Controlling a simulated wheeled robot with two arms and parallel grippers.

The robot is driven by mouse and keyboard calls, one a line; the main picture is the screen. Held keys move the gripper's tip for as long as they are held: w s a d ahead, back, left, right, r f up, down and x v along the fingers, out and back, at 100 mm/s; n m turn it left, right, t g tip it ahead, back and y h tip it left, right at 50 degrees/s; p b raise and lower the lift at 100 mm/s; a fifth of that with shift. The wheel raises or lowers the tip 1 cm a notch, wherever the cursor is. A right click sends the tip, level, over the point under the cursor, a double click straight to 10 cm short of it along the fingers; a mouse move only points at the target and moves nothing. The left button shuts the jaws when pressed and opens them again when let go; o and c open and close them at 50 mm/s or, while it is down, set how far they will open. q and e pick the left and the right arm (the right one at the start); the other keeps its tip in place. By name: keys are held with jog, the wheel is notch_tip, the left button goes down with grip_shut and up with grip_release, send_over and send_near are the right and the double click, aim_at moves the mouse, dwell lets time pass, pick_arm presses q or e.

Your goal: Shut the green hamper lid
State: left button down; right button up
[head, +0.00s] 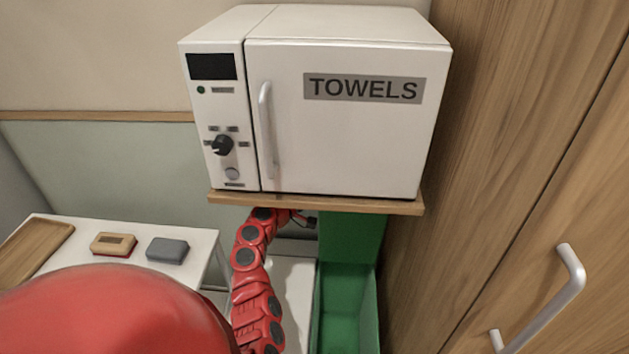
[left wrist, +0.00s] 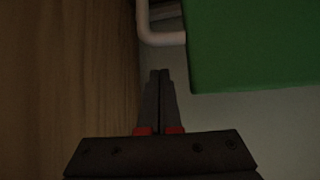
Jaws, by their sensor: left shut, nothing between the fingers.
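The green hamper (head: 325,318) stands below the shelf, against the wooden cabinet; its top is open in the head view. Its green lid (head: 352,237) stands raised at the back, with its upper edge under the shelf. My left gripper (head: 309,221) is small and partly hidden beside the left edge of the lid. In the left wrist view its two dark fingers (left wrist: 160,73) are shut together and empty. A green panel (left wrist: 255,45) lies ahead and to the right of the fingertips there, seemingly apart from them; I cannot tell which hamper part it is. My right gripper is not in view.
A white towel warmer (head: 340,120) sits on a wooden shelf (head: 320,203) above the hamper, leaving little height. The wooden cabinet with a metal handle (head: 572,270) borders the right.

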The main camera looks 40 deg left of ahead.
pick_arm(q)
jog(key=shift+s+d+p, duration=0.25)
jog(key=shift+d+p, duration=0.3)
jog(key=shift+d, duration=0.05)
jog(key=shift+s+d+p, duration=0.25)
jog(key=shift+d+p, duration=0.3)
jog(key=shift+d, duration=0.05)
jog(key=shift+s+d+f, duration=0.15)
jog(key=shift+s+d, duration=0.1)
jog(key=shift+s, duration=0.05)
jog(key=shift+f, duration=0.1)
